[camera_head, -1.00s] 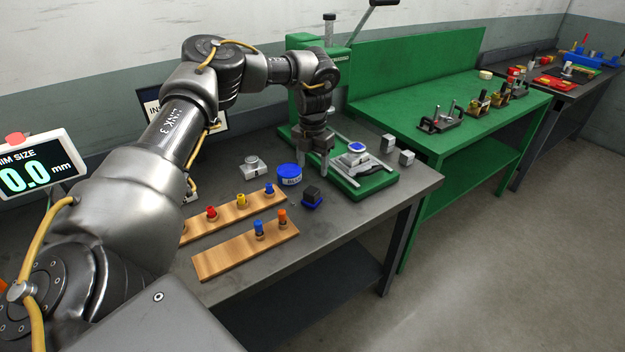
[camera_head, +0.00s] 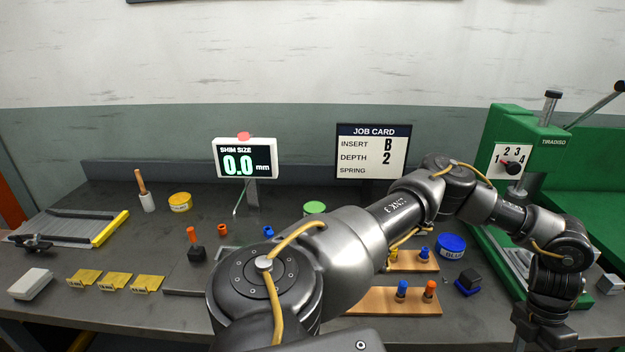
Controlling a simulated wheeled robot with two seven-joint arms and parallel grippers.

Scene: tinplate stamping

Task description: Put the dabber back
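A small black block on a blue base (camera_head: 468,282), which looks like the dabber, stands on the grey bench, just in front of the blue tin (camera_head: 451,245). My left gripper (camera_head: 544,343) is at the lower right, to the right of the block and clear of it. Its fingers are spread with nothing visible between them; the tips are cut off by the bottom edge. My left arm crosses the middle of the view and hides part of the bench. My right gripper is not in view.
The green press (camera_head: 505,160) stands behind my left wrist. Wooden peg boards (camera_head: 372,301) lie left of the block. The job card (camera_head: 372,150) and shim display (camera_head: 245,158) stand at the back.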

